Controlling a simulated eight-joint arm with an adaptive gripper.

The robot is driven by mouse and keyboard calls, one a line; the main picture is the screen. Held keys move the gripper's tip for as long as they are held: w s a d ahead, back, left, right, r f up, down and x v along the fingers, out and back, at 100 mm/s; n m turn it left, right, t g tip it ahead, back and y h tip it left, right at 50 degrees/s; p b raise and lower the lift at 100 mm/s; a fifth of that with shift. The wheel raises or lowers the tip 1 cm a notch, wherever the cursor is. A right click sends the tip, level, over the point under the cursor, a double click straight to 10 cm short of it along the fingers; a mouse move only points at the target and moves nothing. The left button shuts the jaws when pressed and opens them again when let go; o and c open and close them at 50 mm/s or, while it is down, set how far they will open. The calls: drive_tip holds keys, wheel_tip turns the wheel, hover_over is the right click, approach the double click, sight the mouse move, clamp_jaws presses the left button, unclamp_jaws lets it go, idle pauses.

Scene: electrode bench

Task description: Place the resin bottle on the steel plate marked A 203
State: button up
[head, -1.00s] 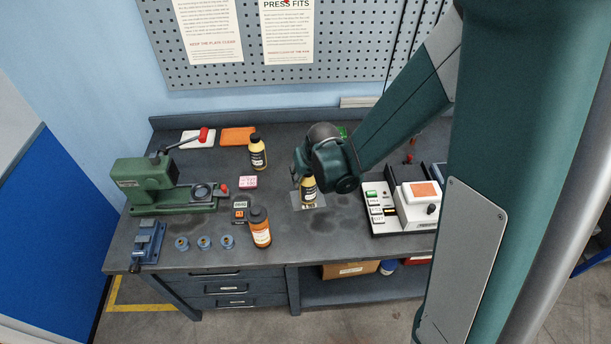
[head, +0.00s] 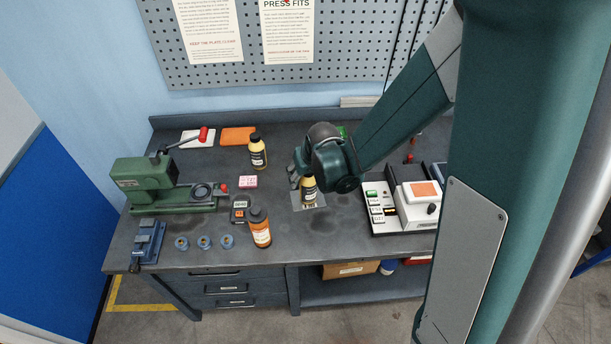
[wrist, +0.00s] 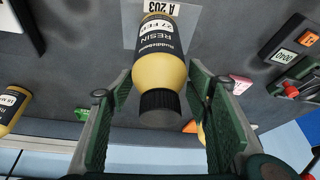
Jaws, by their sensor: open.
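The resin bottle (head: 309,189), pale yellow with a dark label and black cap, stands upright on the steel plate (head: 297,204). In the wrist view the bottle (wrist: 158,68) shows RESIN on its label, and the plate (wrist: 199,32) carries a tag reading A 203 (wrist: 160,8). My gripper (wrist: 160,88) is open, with one green-padded finger on each side of the bottle's upper part. Gaps show between the pads and the bottle. In the head view my gripper (head: 299,178) partly covers the bottle's top.
Another yellow bottle (head: 258,152) stands behind left, and one more (wrist: 12,106) shows at the wrist view's left edge. An orange bottle (head: 260,228) stands front left beside a small display (head: 239,210). A white device (head: 418,205) is at right, a green press (head: 150,185) at left.

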drive_tip(key=shift+r, duration=0.25)
drive_tip(key=shift+p+v, duration=0.35)
drive_tip(key=shift+v, duration=5.55)
drive_tip(key=shift+d, duration=0.1)
drive_tip(key=s+d+r+m+t, duration=0.1)
drive_tip(key=s+d+r, duration=0.6)
drive_tip(key=s, duration=0.3)
drive_tip(key=s+d+r+m+t+h, duration=0.1)
drive_tip(key=s+d+r, duration=0.7)
drive_tip(key=s, duration=0.2)
drive_tip(key=shift+s+m+t, duration=0.3)
drive_tip(key=shift+s, duration=0.05)
